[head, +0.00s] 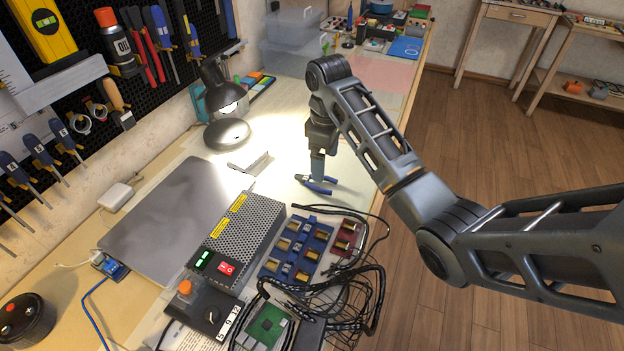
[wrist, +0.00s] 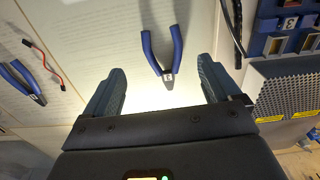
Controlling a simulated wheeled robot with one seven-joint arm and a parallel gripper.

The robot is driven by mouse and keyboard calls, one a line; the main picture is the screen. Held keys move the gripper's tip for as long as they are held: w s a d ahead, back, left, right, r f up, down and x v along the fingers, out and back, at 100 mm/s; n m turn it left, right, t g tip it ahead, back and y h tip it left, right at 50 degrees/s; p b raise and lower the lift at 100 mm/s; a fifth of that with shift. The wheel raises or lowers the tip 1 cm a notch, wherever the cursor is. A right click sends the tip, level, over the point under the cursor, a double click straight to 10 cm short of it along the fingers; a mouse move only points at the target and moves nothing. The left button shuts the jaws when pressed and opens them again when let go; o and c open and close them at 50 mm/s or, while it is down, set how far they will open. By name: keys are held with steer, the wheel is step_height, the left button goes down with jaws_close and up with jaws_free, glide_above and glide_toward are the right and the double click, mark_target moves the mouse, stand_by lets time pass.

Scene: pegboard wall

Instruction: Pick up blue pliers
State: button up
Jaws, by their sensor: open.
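The blue pliers (head: 316,185) lie on the pale bench top under my gripper (head: 317,166), which points straight down above them. In the wrist view the blue pliers (wrist: 161,52) show two blue handles spread apart, with the dark jaw end toward my gripper (wrist: 160,80). My gripper is open and empty. Its two fingers are on either side of the pliers' line, with a gap on both sides. The pliers' head sits between the fingertips in this view, and I cannot tell the exact height above it. Another blue-handled tool (wrist: 24,83) lies at the left edge of the wrist view.
A perforated power supply (head: 238,232) and a blue rack (head: 297,248) stand nearer the front, with black cables (head: 362,290) beside them. A lamp (head: 226,106) stands to the left. A red wire (wrist: 44,63) lies near the second tool.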

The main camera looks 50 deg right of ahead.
mark_target(323, 186)
steer(key=shift+a+f, duration=0.15)
steer(key=shift+f, duration=1.35)
steer(key=shift+a+f, duration=0.1)
steer(key=shift+f, duration=1.4)
steer(key=c, duration=1.2)
steer(key=shift+o, duration=0.2)
steer(key=shift+r, duration=0.1)
steer(key=shift+r, duration=0.45)
step_height(323, 186, up, 3)
steer(key=shift+f, duration=0.2)
steer(key=s+d+r+p, duration=0.5)
steer(key=s+d+r, duration=0.2)
steer(key=d, duration=0.1)
steer(key=shift+s+d+r, duration=0.2)
steer(key=shift+s+d, duration=0.15)
steer(key=shift+s, duration=0.05)
